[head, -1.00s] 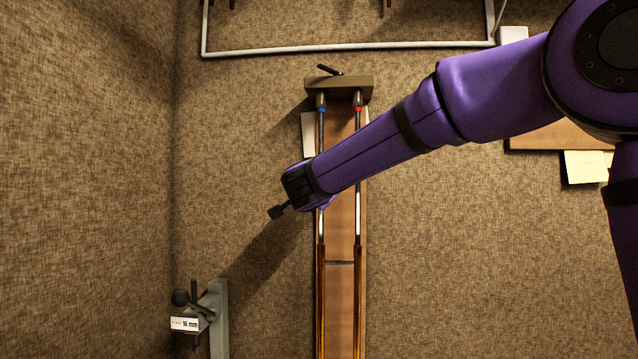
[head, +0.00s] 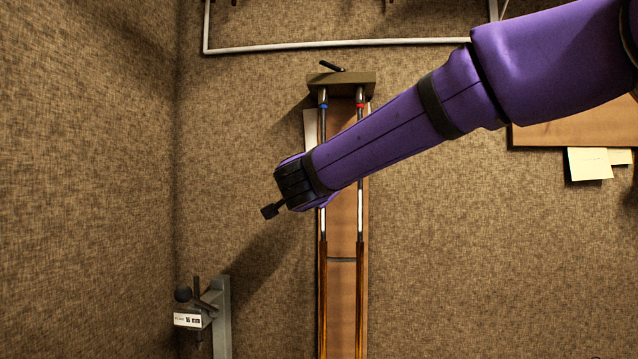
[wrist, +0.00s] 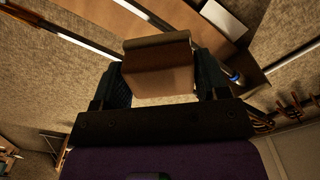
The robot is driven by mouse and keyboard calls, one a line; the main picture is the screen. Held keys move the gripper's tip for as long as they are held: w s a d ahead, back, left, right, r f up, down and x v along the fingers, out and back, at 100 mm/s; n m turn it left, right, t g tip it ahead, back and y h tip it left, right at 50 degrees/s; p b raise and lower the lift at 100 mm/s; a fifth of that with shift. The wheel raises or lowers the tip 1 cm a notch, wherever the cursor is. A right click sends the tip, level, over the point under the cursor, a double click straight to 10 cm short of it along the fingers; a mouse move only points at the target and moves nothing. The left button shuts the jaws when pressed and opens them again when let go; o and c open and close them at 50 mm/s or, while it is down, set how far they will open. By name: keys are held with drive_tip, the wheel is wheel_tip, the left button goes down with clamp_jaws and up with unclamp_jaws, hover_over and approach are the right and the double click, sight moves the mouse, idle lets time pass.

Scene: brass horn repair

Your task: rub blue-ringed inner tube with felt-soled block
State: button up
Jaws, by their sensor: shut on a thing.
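The blue-ringed inner tube (head: 323,227) runs lengthwise on the left of a long wooden board, bright in the middle and brown toward the front. Its blue ring (head: 322,106) is by the clamp block at the far end and also shows in the wrist view (wrist: 235,77). My forearm covers the tube's middle in the head view and hides the gripper's jaws there. In the wrist view, my gripper (wrist: 160,72) is shut on a brown block (wrist: 157,55) between its two dark fingers. The block overlaps the tube; whether they touch cannot be told.
The red-ringed tube (head: 360,228) runs parallel on the right of the board (head: 341,285). The clamp block (head: 340,82) holds the far ends. A grey stand with a labelled gauge (head: 188,320) is at lower left. A pale pipe frame (head: 330,45) crosses the back.

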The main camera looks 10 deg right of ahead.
drive_tip(key=shift+s, duration=0.1)
drive_tip(key=v, duration=0.2)
drive_tip(key=shift+s+a, duration=0.15)
drive_tip(key=shift+s, duration=0.25)
idle(0.6)
drive_tip(key=x, duration=0.7)
idle(0.3)
drive_tip(key=shift+x, duration=1.05)
idle(0.8)
wheel_tip(320, 180, up, 4)
drive_tip(key=shift+f, duration=0.1)
idle(0.5)
